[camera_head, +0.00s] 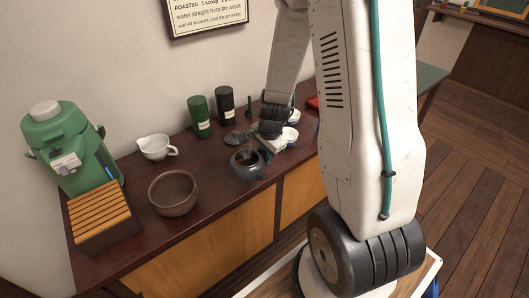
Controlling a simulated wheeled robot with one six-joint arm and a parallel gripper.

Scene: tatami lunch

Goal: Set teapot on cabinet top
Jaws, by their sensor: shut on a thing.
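The teapot (246,168) is small, dark grey and round, upright, with its lid off and dark contents in its open mouth. It is at the front edge of the dark red-brown cabinet top (215,158); I cannot tell whether its base touches the surface. My gripper (264,155) comes down from behind and right and is shut on the teapot at its right side. The fingertips and the gripped part are mostly hidden. A dark round lid (234,138) lies just behind the teapot.
A green airpot (68,145) stands behind a slatted wooden tray (101,213) at left. A brown bowl (173,194), a white spouted cup (155,148), a green canister (200,117) and a black canister (225,104) are nearby. White cups (290,134) sit right of the gripper.

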